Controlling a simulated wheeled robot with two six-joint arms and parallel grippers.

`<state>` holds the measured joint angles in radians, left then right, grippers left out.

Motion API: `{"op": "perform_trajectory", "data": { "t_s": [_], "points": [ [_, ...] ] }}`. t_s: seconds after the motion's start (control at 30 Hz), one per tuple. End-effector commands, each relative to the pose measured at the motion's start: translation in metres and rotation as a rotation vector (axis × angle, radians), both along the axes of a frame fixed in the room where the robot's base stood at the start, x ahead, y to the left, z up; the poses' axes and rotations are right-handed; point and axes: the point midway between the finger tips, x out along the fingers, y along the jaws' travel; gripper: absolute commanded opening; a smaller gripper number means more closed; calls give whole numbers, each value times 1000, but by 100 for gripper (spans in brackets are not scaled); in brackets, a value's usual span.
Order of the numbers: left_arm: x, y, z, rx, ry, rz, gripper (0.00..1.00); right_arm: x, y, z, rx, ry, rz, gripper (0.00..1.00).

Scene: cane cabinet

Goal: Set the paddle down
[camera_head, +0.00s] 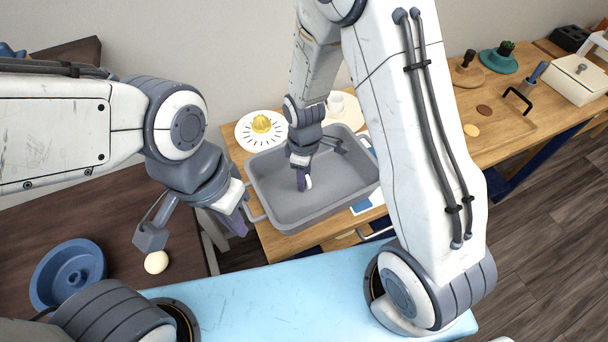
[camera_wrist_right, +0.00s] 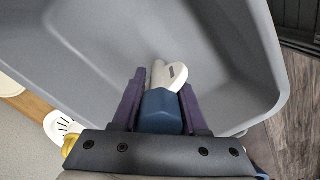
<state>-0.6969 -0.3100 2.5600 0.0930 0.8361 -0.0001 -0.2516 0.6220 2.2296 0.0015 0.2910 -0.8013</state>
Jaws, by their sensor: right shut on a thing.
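In the right wrist view the paddle has a blue handle (camera_wrist_right: 162,112) and a pale, rounded white end (camera_wrist_right: 170,76). My right gripper (camera_wrist_right: 160,105) is shut on the blue handle between its purple fingers. In the head view this gripper (camera_head: 302,180) reaches down inside the grey tray (camera_head: 262,180), and a small white part of the paddle (camera_head: 308,182) shows at its fingertips. I cannot tell whether the paddle touches the tray floor. My left gripper (camera_head: 235,218) is at the tray's left side, near its handle; its finger gap is unclear.
A white plate with a yellow juicer (camera_head: 261,124) stands behind the tray. A blue round dish (camera_head: 68,274) and an egg-like ball (camera_head: 156,262) are on the dark table at left. A wooden board (camera_head: 495,125), a stamp and a white box (camera_head: 578,76) are at right.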

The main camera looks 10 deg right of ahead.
Motion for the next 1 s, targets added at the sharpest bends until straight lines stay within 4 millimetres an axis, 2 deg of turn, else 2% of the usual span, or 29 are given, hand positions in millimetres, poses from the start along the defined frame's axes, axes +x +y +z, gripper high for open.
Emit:
{"op": "perform_trajectory", "data": {
  "t_s": [0.1, 0.47, 0.5, 0.53, 0.57, 0.87, 1.0],
  "points": [
    [0, 0, 2, 0, 0, 0, 0, 0, 0, -7, 0, 0, -1, 0],
    [0, 0, -2, 0, 0, 0, 0, 0, 0, -12, 0, -1, -1, 0],
    [0, 0, -1, 0, 0, 0, 0, 0, 0, -11, 0, -1, -1, 54],
    [0, 0, -1, 0, 0, 0, 0, 0, 0, -11, 0, -1, 0, 66],
    [0, 0, -1, 0, 0, 0, 0, 0, 0, -11, 0, -1, 0, 73],
    [0, 0, 0, 0, 0, 0, 0, 0, 0, -10, 0, -1, 0, 73],
    [0, 0, 0, 0, 0, 0, 0, 1, 0, -1, 1, -5, 0, 73]
  ]
}}
